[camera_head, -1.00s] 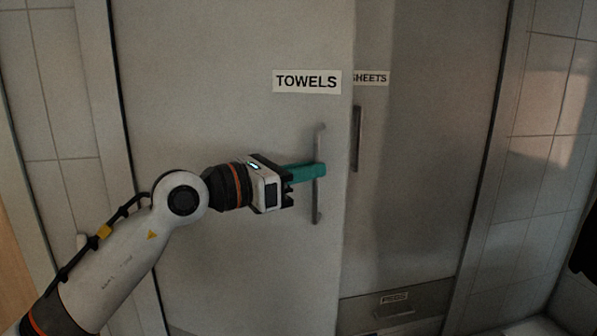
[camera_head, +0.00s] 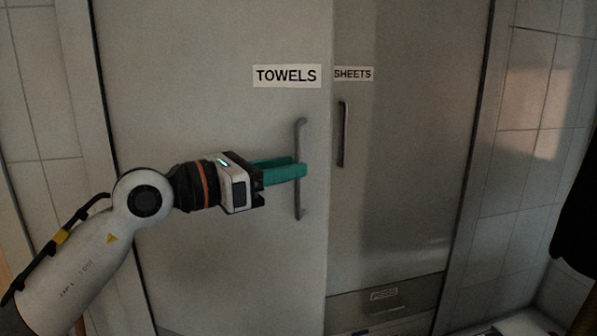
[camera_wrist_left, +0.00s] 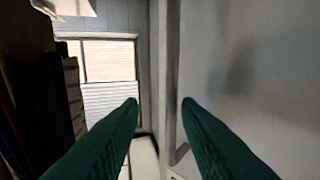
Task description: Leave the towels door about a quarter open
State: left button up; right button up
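The grey towels door (camera_head: 215,110) carries a "TOWELS" label (camera_head: 287,76) and a vertical bar handle (camera_head: 299,140) near its right edge. That edge stands just left of the "SHEETS" label; how far the door is ajar is hard to tell. My left gripper (camera_head: 299,171) is at the handle's middle, its two teal fingers apart. In the left wrist view the fingertips (camera_wrist_left: 160,101) are spread on either side of the handle (camera_wrist_left: 171,75), with a gap visible on the left; the handle lies nearer the right finger. My right gripper is not in view.
The sheets door (camera_head: 400,170) with its own handle (camera_head: 343,135) is on the right, with a labelled drawer (camera_head: 384,298) below. Tiled walls (camera_head: 515,170) flank the cabinet. A dark shape (camera_head: 578,225) fills the right edge. The left wrist view shows a bright blind-like window (camera_wrist_left: 108,75).

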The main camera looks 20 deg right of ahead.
pick_arm(q)
jog(key=s+a+b, duration=0.1)
jog(key=a+b, duration=0.1)
jog(key=a, duration=0.7)
jog(key=shift+s, duration=0.4)
jog(key=shift+d, duration=0.1)
